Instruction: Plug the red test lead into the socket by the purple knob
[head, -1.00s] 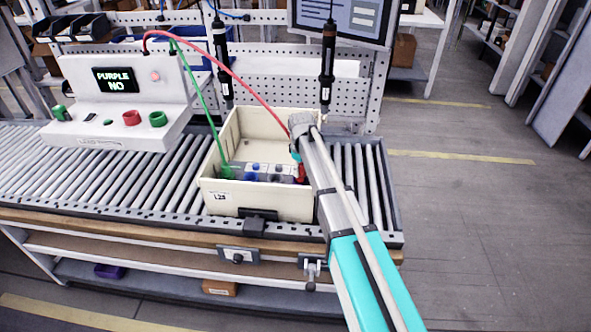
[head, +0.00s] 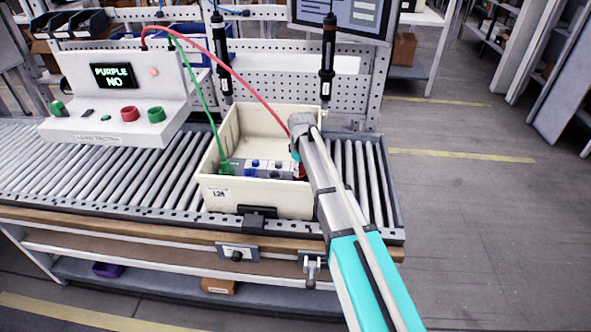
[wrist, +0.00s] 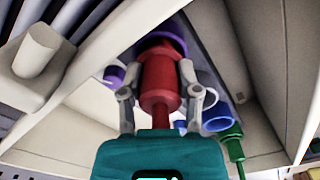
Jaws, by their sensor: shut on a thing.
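My gripper (wrist: 161,92) is shut on the red test lead's plug (wrist: 160,75), with a finger on each side of it. The plug's far end is at a purple ring (wrist: 166,38); I cannot tell whether it is seated in a socket. A smaller purple knob (wrist: 114,74) shows left of the plug. In the head view, the red lead (head: 240,75) arcs from the test box (head: 125,80) to my gripper (head: 297,155) inside the cream crate (head: 262,197). The plug and socket are mostly hidden there.
The green lead (head: 198,75) runs into the crate's left side; its plug (wrist: 231,145) stands beside a blue ring (wrist: 220,121). The crate walls surround my gripper closely. Two hanging screwdrivers (head: 327,62) (head: 221,65) are behind. The box display (head: 113,76) reads "PURPLE NO".

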